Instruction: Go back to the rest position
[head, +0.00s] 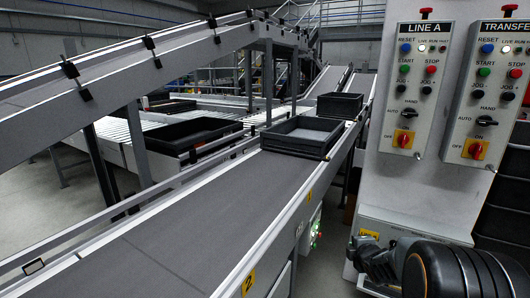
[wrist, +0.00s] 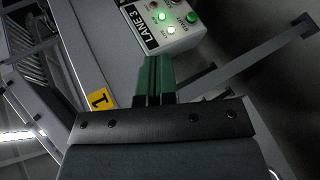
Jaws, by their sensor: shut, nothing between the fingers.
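My gripper (wrist: 154,75) shows in the wrist view with its two green fingers together and nothing between them. Beyond the fingertips in that view is a grey control box (wrist: 155,38) marked LANE 3, with a lit green lamp, a white lamp and red and green buttons. The fingers look apart from the box, but the distance is hard to judge. In the head view my arm is at the lower right, low in front of the white cabinet (head: 418,190); its fingertips cannot be made out there.
The cabinet carries a LINE A panel (head: 415,85) and a TRANSFER panel (head: 490,90). A grey conveyor (head: 190,215) runs along the left, bearing a black tray (head: 290,147) and another black tray (head: 340,107) behind it. A yellow label (wrist: 97,101) marked 1 is near my fingers.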

